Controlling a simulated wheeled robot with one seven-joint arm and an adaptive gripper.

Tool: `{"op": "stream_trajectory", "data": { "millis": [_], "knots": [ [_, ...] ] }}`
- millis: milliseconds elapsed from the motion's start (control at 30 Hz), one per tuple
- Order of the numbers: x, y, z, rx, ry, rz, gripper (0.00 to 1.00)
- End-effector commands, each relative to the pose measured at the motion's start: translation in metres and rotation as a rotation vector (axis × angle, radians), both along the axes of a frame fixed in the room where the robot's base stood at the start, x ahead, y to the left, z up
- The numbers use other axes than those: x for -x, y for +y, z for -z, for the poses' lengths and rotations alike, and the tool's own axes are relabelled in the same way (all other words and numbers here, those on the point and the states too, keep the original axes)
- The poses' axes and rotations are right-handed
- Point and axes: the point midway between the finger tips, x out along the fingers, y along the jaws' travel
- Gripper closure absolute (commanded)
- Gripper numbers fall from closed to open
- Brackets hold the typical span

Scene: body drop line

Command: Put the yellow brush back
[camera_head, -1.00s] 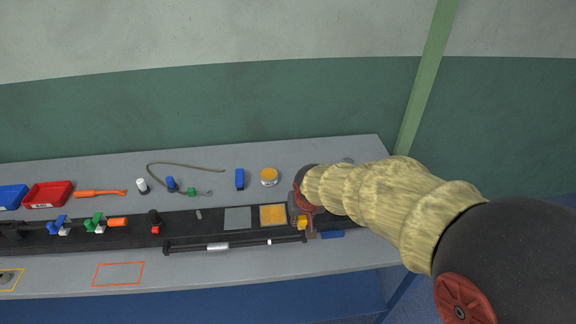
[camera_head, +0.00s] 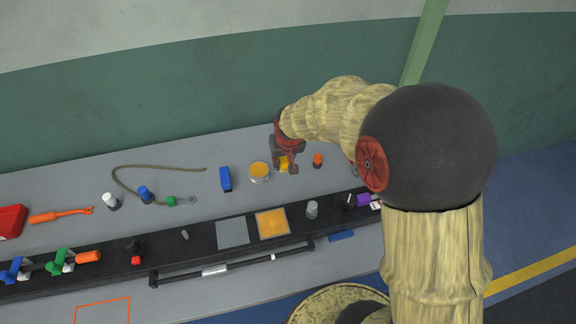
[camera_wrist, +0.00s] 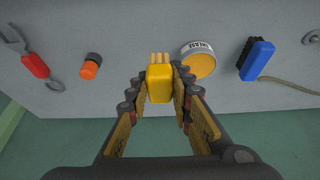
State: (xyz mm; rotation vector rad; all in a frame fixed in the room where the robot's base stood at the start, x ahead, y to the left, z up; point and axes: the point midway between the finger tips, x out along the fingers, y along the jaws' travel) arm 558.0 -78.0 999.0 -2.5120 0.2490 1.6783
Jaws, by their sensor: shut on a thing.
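The yellow brush (camera_wrist: 159,88) is between the fingers of my gripper (camera_wrist: 158,72) in the wrist view, with its pale bristles pointing away from my wrist. The gripper is shut on it. In the head view, my gripper (camera_head: 285,168) is over the rear grey part of the bench, between the tin with a yellow-orange top and a small orange-capped bottle. Only a small part of the brush shows there, the rest hidden by the fingers. I cannot tell whether the brush touches the bench.
The tin (camera_head: 260,172) is close left of my gripper, and the orange-capped bottle (camera_head: 318,160) is close right. A blue brush (camera_head: 226,179) lies beyond the tin. A dark strip (camera_head: 200,236) with grey and orange squares runs along the bench. A green wall rises behind.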

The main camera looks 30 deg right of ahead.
Motion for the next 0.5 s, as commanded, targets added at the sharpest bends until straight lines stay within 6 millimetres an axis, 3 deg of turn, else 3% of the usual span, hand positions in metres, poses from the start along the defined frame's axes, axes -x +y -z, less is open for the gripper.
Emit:
{"op": "stream_trajectory", "data": {
  "millis": [100,300,500],
  "knots": [
    [-0.018,-0.018,0.019,-0.001,0.004,0.003,0.99],
    [-0.037,-0.034,0.049,-0.001,0.002,0.002,0.99],
    [-0.045,-0.04,0.059,0.0,0.0,0.001,0.99]
  ]
}}
